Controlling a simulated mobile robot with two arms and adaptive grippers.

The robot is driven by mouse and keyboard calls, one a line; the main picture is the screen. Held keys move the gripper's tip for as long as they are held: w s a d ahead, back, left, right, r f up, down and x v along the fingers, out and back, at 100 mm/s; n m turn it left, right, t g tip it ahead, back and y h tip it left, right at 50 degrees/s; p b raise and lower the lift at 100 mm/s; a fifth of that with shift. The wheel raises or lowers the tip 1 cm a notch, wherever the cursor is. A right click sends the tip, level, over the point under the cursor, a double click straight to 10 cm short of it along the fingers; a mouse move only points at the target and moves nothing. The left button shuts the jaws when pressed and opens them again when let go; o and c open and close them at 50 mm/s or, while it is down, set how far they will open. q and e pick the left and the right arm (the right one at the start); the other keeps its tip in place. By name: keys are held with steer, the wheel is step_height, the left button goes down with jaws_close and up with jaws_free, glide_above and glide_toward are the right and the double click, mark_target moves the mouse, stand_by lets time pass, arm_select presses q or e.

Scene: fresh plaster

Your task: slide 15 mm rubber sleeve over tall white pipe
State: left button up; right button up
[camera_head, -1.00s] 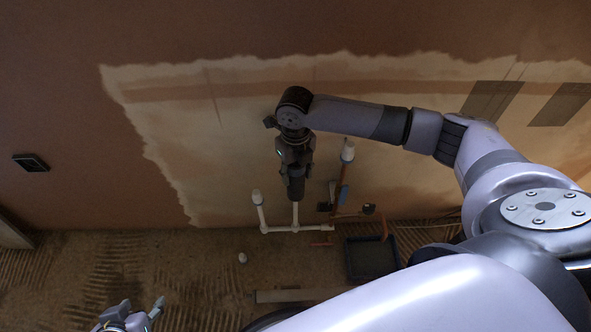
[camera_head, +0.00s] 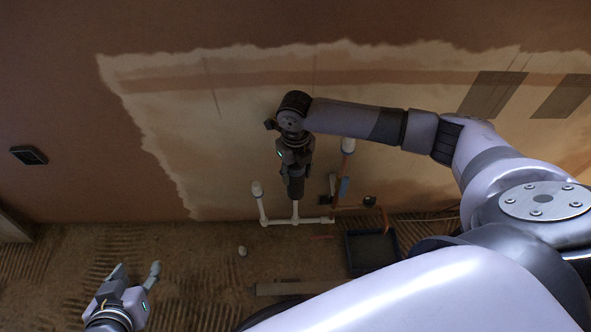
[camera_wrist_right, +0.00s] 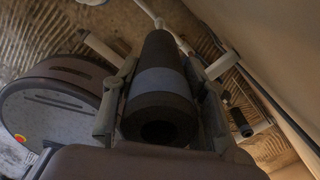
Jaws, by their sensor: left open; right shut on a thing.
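A dark rubber sleeve (camera_head: 295,188) is in my right gripper (camera_head: 293,165) and points down in the head view. In the right wrist view the sleeve (camera_wrist_right: 158,88) is black with a grey band, its hollow near end facing the camera, and the fingers press it from both sides. Directly below it in the head view is a white pipe (camera_head: 295,211) rising from a white floor pipe. The sleeve hides its top, so I cannot tell whether the sleeve is around it or above it. My left gripper (camera_head: 136,275) is open and empty at the lower left.
A shorter-looking capped white pipe (camera_head: 260,205) stands left of the sleeve, and a copper-coloured pipe with a white cap (camera_head: 348,146) stands right. A dark tray (camera_head: 348,255) lies on the floor. A small white object (camera_head: 242,251) lies on open floor. The plastered wall is close behind.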

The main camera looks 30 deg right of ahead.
steer(key=o, duration=0.8)
steer(key=shift+o, duration=0.4)
steer(key=o, duration=0.7)
